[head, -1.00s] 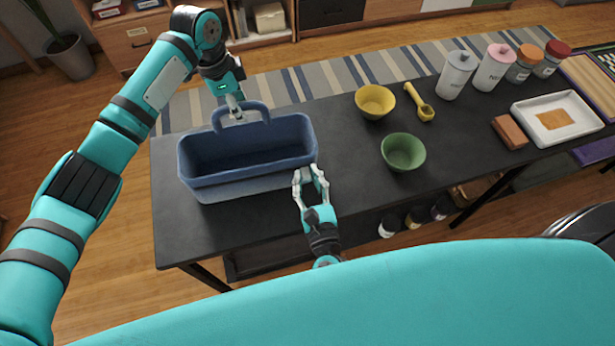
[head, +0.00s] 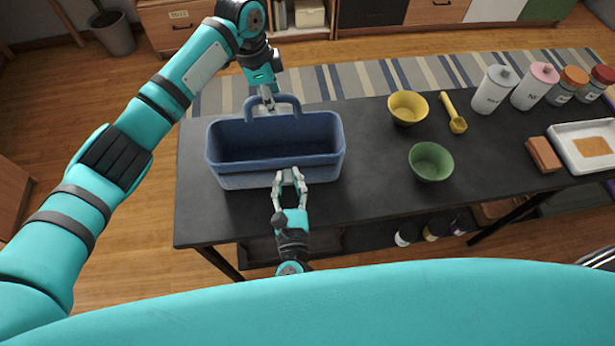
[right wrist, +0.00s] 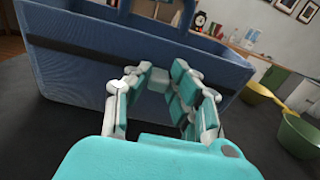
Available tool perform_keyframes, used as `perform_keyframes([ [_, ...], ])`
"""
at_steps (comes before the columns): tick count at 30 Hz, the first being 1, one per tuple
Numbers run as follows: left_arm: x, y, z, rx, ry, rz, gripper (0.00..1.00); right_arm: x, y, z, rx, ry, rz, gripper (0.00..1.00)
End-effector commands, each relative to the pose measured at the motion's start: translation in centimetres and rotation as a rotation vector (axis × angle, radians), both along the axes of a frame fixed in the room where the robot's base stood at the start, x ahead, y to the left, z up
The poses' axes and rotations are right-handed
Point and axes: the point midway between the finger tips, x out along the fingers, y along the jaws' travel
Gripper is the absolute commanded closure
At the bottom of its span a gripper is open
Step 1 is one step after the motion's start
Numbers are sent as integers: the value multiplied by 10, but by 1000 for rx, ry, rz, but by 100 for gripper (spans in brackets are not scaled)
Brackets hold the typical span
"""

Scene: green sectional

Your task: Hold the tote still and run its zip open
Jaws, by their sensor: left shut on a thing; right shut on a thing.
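The blue tote (head: 230,180) stands upright on the left part of the dark table, with its hollow inside showing and an arched handle at its far side. My left gripper (head: 267,103) is shut on the tote at the far rim, by the handle; its fingertips are partly hidden. My right gripper (head: 289,175) is at the middle of the near wall. In the right wrist view its fingers close around a small grey-blue tab (right wrist: 159,79), which looks like the zip pull. A dark zip line (right wrist: 75,50) runs along the wall left of the fingers.
On the dark table (head: 380,190), a green bowl (head: 431,162), yellow bowl (head: 407,108) and yellow scoop (head: 453,114) stand right of the tote. Several lidded jars, a brown block (head: 543,154) and a white tray (head: 562,150) are farther right. Bare tabletop lies between tote and green bowl.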

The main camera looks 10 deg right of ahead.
Motion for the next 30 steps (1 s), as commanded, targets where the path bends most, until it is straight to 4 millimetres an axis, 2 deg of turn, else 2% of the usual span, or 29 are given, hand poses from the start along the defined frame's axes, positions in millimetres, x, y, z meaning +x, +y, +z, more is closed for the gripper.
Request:
perform_keyframes([
  [8,0,-1,0,-2,-2,-1,100,-1,2,-1,-1,3,3,100],
  [9,0,-1,0,-2,-2,-1,100,-1,2,-1,-1,3,3,76],
  [14,0,-1,1,-2,-2,-1,100,-1,1,-1,-1,2,2,56],
  [23,0,-1,1,-2,-1,-1,100,-3,1,-1,-1,1,2,56],
  [26,0,-1,1,-1,-1,-1,100,-12,2,-1,-2,2,3,56],
  [30,0,-1,0,-1,-1,-1,100,-39,3,-2,-1,5,4,56],
])
